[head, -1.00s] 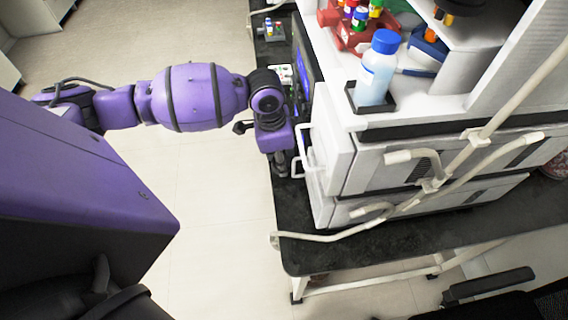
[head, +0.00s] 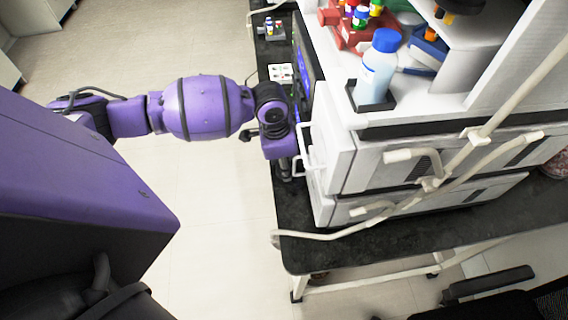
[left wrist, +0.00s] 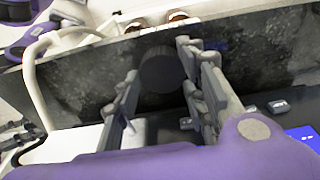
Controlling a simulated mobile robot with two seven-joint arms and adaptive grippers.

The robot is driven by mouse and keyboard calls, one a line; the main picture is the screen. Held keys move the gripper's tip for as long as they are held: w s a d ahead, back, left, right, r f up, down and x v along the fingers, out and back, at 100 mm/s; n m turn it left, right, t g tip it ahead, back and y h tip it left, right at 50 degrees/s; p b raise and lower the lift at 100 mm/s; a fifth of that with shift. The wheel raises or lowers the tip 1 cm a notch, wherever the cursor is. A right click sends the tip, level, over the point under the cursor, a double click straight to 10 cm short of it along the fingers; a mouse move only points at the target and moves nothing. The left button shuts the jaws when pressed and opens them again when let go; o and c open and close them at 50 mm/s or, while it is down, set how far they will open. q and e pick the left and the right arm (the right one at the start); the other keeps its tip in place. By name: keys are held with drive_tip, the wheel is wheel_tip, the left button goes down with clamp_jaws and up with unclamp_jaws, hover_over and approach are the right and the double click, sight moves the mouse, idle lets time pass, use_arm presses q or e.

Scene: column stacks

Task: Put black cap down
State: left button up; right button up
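The black cap (left wrist: 160,70) is a dark round disc in the left wrist view, hard to pick out against the black bench top (left wrist: 85,78). It fills the gap between the fingertips of my left gripper (left wrist: 159,62), which appear to touch it on both sides. Whether the cap touches the bench is unclear. In the head view my left gripper (head: 284,168) points down over the bench's left strip, beside the white cabinet's handles; the cap is hidden there. My right gripper is in neither view.
A white drawer cabinet (head: 345,150) with protruding handles stands close right of my left gripper. A blue-capped bottle (head: 375,72) sits in a black holder on top. A screen (head: 305,68) and a small white panel (head: 281,73) lie behind.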

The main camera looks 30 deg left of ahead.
sight(279, 170)
use_arm(q)
drive_tip(key=shift+o, duration=1.2)
drive_tip(key=shift+s+f, duration=0.25)
drive_tip(key=shift+f, duration=0.1)
drive_tip(key=shift+s+f, duration=0.1)
wheel_tip(279, 170, up, 14)
drive_tip(key=a+p, duration=0.1)
drive_tip(key=shift+s+f, duration=0.2)
drive_tip(key=shift+a, duration=0.1)
